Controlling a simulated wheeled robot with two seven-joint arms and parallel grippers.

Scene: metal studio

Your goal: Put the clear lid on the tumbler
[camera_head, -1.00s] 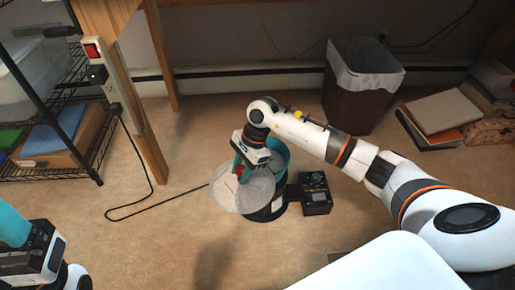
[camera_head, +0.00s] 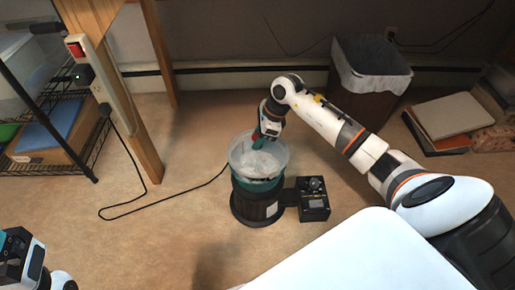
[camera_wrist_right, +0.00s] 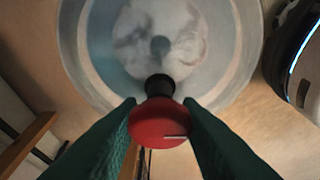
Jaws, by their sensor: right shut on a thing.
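The clear lid (camera_head: 246,152) is a round translucent disc with a rim. It is over the tumbler (camera_head: 257,208), a dark ribbed drum with a teal upper part. Lid and drum overlap in the head view, and I cannot tell whether they touch. My right gripper (camera_head: 257,138) is at the lid's back edge. In the right wrist view its green fingers (camera_wrist_right: 160,112) are shut on a red knob (camera_wrist_right: 158,124), with the clear lid (camera_wrist_right: 245,40) just beyond. My left gripper (camera_head: 22,258) is partly in view at the lower left, its fingertips not shown.
A black control box (camera_head: 312,203) is attached at the tumbler's right. A wire rack (camera_head: 75,160) and a wooden leg (camera_head: 143,150) stand at the left. A lined bin (camera_head: 368,85) and books (camera_head: 445,122) are at the back right. A cable (camera_head: 160,213) crosses the floor.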

